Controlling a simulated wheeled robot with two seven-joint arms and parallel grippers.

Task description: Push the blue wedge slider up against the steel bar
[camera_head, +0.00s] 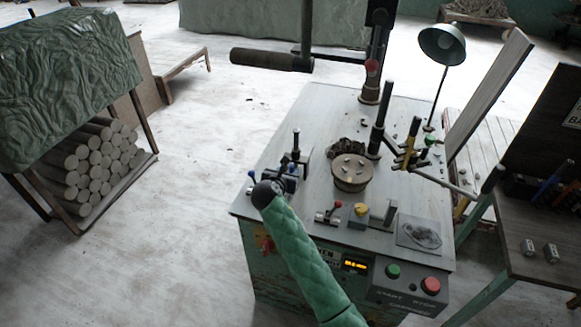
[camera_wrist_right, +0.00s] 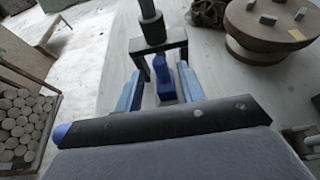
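The blue wedge slider (camera_wrist_right: 161,68) shows in the wrist view, between my fingers and just in front of a dark upright frame. The frame's crossbar (camera_wrist_right: 158,46) may be the steel bar; I cannot tell whether the slider touches it. My right gripper (camera_wrist_right: 160,82) is open, its two light blue fingers apart with gaps on either side of the slider. In the head view, my green-sleeved right arm reaches to the table's left side, and the right gripper (camera_head: 276,181) is at the small fixture (camera_head: 297,155), partly hiding the slider. My left gripper is not in view.
A round wooden turntable (camera_head: 351,175) with small pieces and a dark clump stand right of the fixture. A yellow knob (camera_head: 361,210), small levers and a tray of trimmings (camera_head: 420,234) lie nearer the front edge. Posts and a lamp (camera_head: 442,45) rise behind.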

